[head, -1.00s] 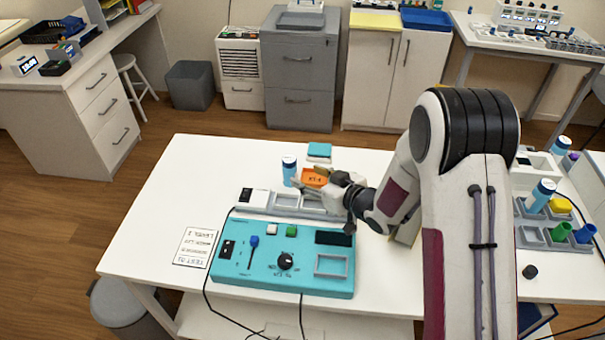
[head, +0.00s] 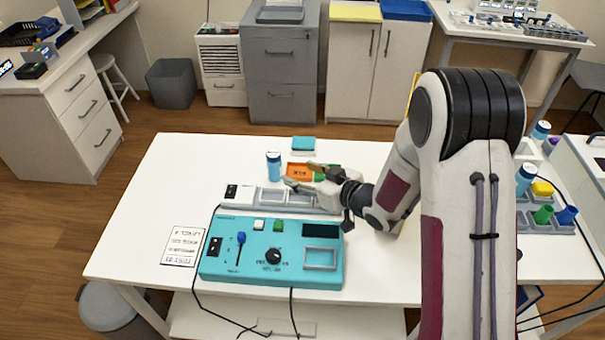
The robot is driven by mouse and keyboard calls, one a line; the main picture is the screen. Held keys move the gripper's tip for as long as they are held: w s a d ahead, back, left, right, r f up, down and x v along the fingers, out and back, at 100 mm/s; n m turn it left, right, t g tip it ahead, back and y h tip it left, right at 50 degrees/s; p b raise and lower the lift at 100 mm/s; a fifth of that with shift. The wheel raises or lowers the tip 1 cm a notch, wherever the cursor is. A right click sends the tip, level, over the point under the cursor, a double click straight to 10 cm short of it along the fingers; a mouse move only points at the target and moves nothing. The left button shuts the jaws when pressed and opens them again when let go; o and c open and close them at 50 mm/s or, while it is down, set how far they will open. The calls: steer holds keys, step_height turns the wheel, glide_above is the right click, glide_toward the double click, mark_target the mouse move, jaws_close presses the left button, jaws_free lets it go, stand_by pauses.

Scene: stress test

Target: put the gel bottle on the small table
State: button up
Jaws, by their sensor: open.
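My gripper (head: 291,183) is open and empty, reaching from the right over the grey tray. Its fingertips are just right of the bottle and appear apart from it. Similar blue bottles stand at the right, one in a rack (head: 525,178) and one farther back (head: 541,130). I cannot tell which table is the small table.
An orange box (head: 298,171) and a green item (head: 327,172) lie close behind my gripper. A teal block (head: 303,144) is at the back edge. A turquoise control panel (head: 225,265) fills the front, with a paper sheet (head: 183,246) left of it. The table's left is clear.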

mark_target(276, 156)
steer(key=shift+t+y, duration=0.4)
steer(key=shift+w+a+f, duration=0.1)
steer(key=shift+w+a, duration=0.7)
steer(key=shift+a, duration=0.25)
steer(key=shift+w+a, duration=0.8)
steer(key=shift+a, duration=0.2)
steer(key=shift+a, duration=0.1)
steer(key=shift+x, duration=1.1)
steer(key=shift+w+f, duration=0.1)
steer(key=shift+w, duration=0.05)
steer(key=shift+w+a+f, duration=0.1)
steer(key=shift+w+a, duration=0.35)
steer(key=shift+w, duration=0.25)
steer(key=shift+w+a+f, duration=0.1)
steer(key=shift+w+a, duration=0.35)
steer(key=shift+w, duration=0.2)
steer(key=shift+x, duration=1.05)
